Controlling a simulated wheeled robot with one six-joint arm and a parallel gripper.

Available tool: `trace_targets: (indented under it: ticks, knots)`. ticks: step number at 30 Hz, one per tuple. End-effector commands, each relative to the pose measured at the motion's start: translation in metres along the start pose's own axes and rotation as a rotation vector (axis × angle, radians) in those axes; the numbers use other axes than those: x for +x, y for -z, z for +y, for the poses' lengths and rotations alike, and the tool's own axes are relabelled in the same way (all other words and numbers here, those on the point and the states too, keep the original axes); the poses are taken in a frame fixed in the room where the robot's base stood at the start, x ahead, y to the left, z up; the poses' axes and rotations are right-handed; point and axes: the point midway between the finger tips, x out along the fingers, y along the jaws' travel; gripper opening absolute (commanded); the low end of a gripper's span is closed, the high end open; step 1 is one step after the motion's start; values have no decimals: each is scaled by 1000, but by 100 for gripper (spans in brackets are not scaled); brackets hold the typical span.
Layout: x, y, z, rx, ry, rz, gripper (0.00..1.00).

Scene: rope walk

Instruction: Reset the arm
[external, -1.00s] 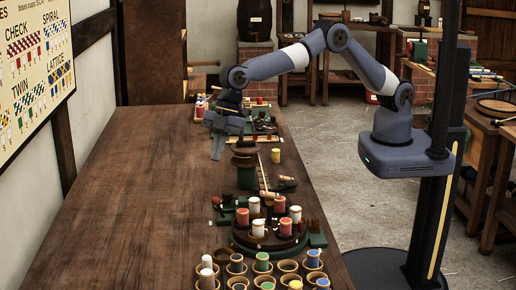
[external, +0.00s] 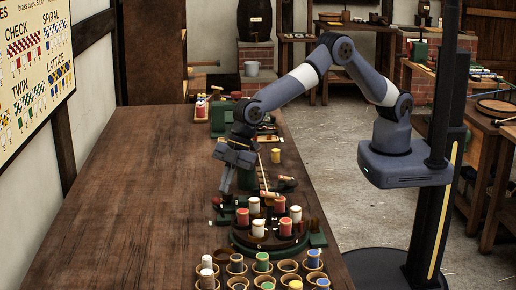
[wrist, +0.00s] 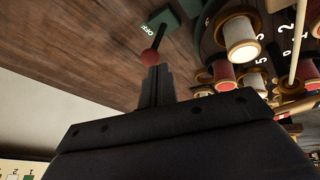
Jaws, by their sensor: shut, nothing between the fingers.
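My gripper (external: 227,188) points down over the wooden bench (external: 130,190), just left of and behind the round green stand of bobbins. Its fingers are shut with nothing between them. The wrist view shows the closed fingers (wrist: 157,85) with the red knob (wrist: 150,57) of a lever just past their tips. The lever's green base (wrist: 165,22) carries the word OFF. I cannot tell whether the fingertips touch the knob. My arm bends up and over from the right of the bench.
The round stand (external: 268,246) holds several red and white bobbins (external: 296,213). Cups with coloured bobbins (external: 263,262) fill the bench's near right end. A yellow bobbin (external: 275,156) stands behind. The bench's left side is clear. A pattern board (external: 36,70) hangs on the left wall.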

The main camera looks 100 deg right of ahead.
Motion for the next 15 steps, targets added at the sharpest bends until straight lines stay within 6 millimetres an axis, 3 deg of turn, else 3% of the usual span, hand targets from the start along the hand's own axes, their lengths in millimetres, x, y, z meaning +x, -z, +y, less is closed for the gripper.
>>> trace_targets:
  ticks: [15]
  knots:
    - [10,-18,-43,-52,-116,65,0]
